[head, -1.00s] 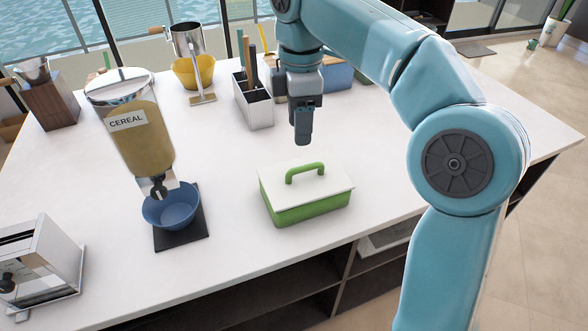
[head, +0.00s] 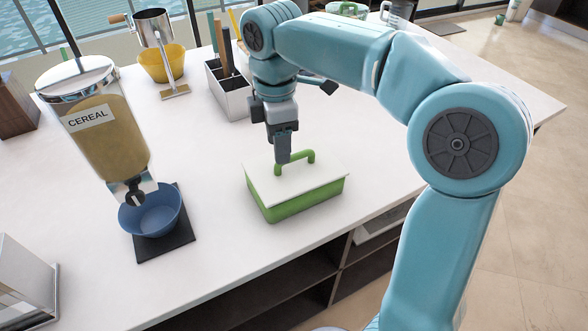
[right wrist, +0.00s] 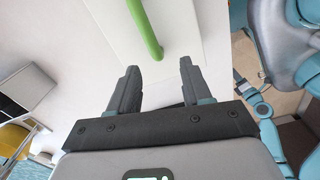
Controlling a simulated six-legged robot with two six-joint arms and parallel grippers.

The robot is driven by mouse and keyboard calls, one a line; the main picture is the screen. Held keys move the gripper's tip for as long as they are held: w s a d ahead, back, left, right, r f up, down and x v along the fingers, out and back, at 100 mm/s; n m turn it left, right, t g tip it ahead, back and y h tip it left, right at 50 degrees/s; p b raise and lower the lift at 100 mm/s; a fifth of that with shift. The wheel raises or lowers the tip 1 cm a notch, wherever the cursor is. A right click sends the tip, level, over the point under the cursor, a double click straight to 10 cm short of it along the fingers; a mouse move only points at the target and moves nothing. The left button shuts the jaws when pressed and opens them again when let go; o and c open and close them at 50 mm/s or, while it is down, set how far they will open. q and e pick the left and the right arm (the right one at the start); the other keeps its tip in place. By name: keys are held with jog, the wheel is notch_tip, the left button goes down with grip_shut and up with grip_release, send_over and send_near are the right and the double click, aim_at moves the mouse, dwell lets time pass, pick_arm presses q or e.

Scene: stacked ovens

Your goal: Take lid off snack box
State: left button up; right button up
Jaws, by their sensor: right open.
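The snack box (head: 300,204) is a green box on the white counter. Its white lid (head: 312,179) sits on top, with a green arched handle (head: 309,156). My right gripper (head: 283,160) points down at the left end of the handle in the head view and covers part of it. In the right wrist view my right gripper (right wrist: 158,80) is open with nothing between its fingers. The green handle (right wrist: 145,30) lies beyond the fingertips there, over the white lid (right wrist: 182,40). My left gripper is not in view.
A cereal dispenser (head: 100,125) stands left of the box, with a blue bowl (head: 152,212) on a dark base. A utensil holder (head: 229,92) and a yellow bowl (head: 161,64) stand farther back. The counter between dispenser and box is clear.

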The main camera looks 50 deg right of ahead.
jog(key=f, duration=0.6)
jog(key=shift+w+a+b, duration=0.1)
jog(key=shift+w+b, duration=0.1)
jog(key=shift+b, duration=0.15)
grip_shut()
